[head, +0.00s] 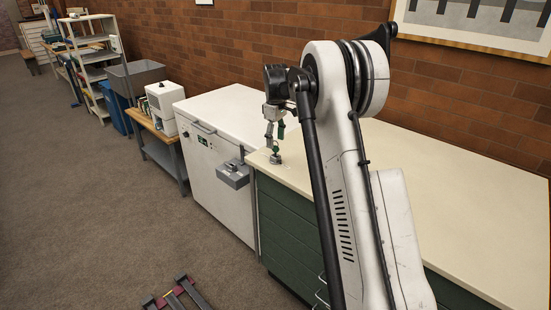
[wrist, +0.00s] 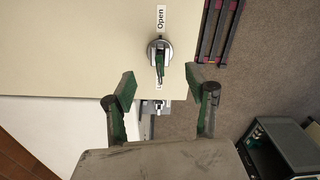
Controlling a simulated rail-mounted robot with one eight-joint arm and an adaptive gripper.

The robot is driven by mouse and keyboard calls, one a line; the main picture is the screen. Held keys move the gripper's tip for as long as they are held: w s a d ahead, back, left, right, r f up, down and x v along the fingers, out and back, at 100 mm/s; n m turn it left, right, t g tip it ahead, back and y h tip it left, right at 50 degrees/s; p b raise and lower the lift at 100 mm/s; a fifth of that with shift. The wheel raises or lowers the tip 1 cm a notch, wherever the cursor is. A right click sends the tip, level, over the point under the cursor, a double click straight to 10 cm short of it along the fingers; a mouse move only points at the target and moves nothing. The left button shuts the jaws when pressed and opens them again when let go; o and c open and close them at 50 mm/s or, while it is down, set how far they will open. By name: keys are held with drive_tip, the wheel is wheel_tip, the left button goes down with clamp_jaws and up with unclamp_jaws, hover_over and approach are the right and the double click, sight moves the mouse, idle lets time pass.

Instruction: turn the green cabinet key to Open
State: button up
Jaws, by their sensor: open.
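The green key (wrist: 160,68) sits in a round metal lock (wrist: 152,47) on the cream cabinet top, near its edge. In the wrist view the key's handle points down the picture, away from the "Open" label (wrist: 161,18). A second label beside the handle is mostly hidden. In the head view the key (head: 276,149) stands at the cabinet's left end. My gripper (head: 275,137) hangs just above it. In the wrist view my gripper (wrist: 161,84) has its green-padded fingers spread wide, either side of the key's line, empty. I see no contact with the key.
The green drawer cabinet's cream top (head: 450,165) is otherwise clear. A white chest freezer (head: 215,155) with a grey latch box (head: 233,175) adjoins it on the left. A brick wall (head: 240,55) runs behind. A dark red and black frame (head: 178,295) lies on the carpet.

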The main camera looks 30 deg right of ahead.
drive_tip(key=shift+r+p, duration=1.35)
drive_tip(key=shift+r, duration=1.8)
